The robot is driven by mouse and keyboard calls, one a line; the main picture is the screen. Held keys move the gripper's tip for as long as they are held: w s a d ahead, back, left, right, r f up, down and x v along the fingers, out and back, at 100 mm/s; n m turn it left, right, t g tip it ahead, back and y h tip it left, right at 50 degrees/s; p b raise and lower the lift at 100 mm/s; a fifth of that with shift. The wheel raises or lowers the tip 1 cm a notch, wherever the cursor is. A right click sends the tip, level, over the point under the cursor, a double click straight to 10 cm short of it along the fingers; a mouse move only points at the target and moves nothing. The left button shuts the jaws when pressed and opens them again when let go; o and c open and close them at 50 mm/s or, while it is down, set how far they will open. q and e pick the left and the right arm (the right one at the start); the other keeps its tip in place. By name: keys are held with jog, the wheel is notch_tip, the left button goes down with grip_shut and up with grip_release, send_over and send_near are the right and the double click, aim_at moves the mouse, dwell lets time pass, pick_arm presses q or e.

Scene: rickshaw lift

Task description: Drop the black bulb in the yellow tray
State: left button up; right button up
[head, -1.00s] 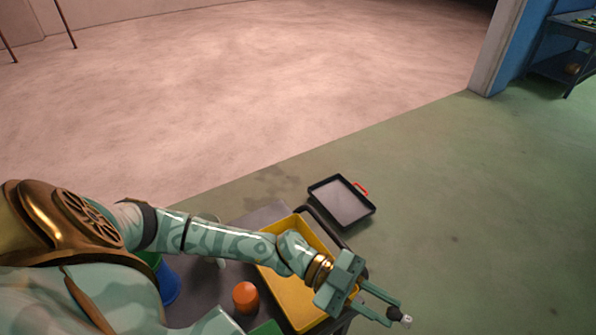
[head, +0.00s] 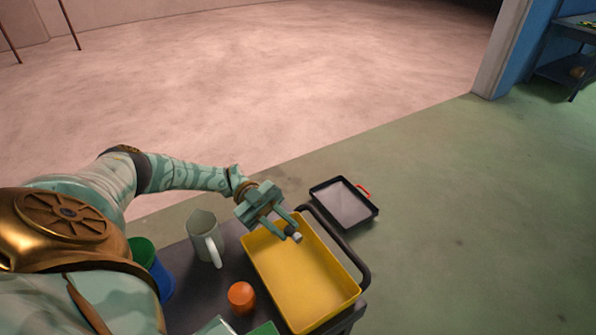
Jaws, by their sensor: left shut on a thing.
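The yellow tray (head: 310,290) lies on the dark cart top and looks empty inside. My left gripper (head: 291,234) is over the far left corner of the tray, pointing down to the right. It is shut on the small black bulb (head: 291,230), whose pale end (head: 297,238) shows at the fingertips. The bulb appears to be above the tray's inside; its exact height is hard to tell.
A grey mug (head: 203,238) and an orange ball-like object (head: 241,297) stand left of the tray. Blue (head: 161,280) and green (head: 143,250) containers are further left. A black cart handle (head: 345,245) borders the tray. A dark pan with a red handle (head: 343,201) lies beyond.

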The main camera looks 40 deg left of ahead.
pick_arm(q)
notch_tip(320, 180, down, 4)
jog(key=shift+r+b, duration=0.15)
jog(key=shift+b, duration=0.8)
jog(key=o, duration=0.8)
